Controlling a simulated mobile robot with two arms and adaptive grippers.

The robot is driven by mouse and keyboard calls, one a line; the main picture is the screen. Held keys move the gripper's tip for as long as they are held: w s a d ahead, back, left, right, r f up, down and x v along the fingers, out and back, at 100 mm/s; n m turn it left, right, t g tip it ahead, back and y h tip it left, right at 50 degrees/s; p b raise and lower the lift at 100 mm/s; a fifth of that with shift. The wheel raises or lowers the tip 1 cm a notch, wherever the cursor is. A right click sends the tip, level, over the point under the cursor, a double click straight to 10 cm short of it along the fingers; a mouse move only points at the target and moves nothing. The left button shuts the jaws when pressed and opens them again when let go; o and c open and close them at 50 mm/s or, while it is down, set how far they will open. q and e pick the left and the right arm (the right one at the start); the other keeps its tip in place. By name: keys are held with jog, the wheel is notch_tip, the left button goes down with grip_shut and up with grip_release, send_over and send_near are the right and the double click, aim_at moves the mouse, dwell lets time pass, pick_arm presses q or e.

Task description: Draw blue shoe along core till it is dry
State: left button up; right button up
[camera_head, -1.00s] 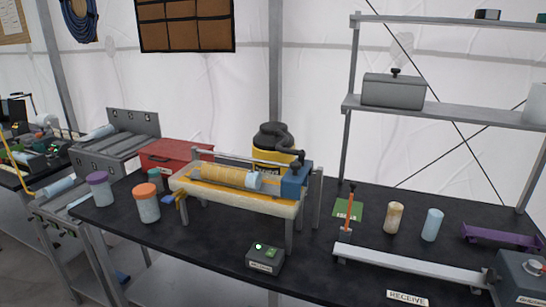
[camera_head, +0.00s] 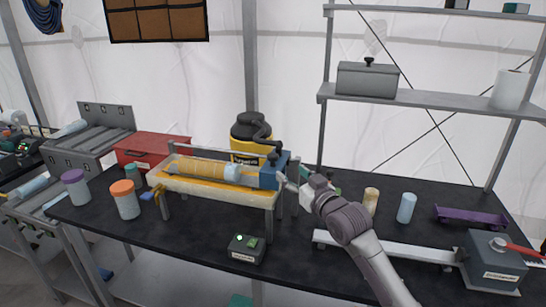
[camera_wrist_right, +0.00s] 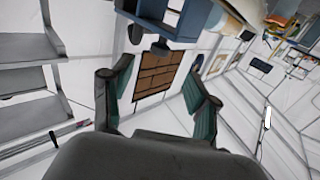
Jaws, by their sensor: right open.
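The blue shoe (camera_head: 271,173) is a blue block at the right end of a rail over a cream tray (camera_head: 222,193). The core (camera_head: 195,168) lies lengthwise in the tray, mostly coated yellow-orange, with a pale blue right end beside the shoe. My right gripper (camera_head: 285,182) is just right of the shoe; its tips are small there and contact cannot be told. In the right wrist view my right gripper (camera_wrist_right: 158,90) is open, with teal pads apart and nothing between them. A blue part, probably the shoe (camera_wrist_right: 192,15), shows at the top. My left gripper is out of view.
A black and yellow canister (camera_head: 250,137) stands behind the tray. An orange-lidded jar (camera_head: 125,200) and a purple-lidded jar (camera_head: 75,188) stand left. A control box (camera_head: 246,249) sits in front. Right of my arm are two cylinders, a purple cradle (camera_head: 470,217) and a long grey rail.

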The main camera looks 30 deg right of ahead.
aim_at(276, 160)
jog(key=w, duration=0.3)
jog(key=w+p, duration=0.1)
jog(key=w, duration=0.2)
jog(key=w+p, duration=0.1)
jog(key=w, duration=0.3)
jog(key=shift+d, duration=0.35)
jog(key=shift+w+f, duration=0.1)
jog(key=shift+w, duration=0.5)
jog(key=shift+c, duration=0.2)
grip_shut()
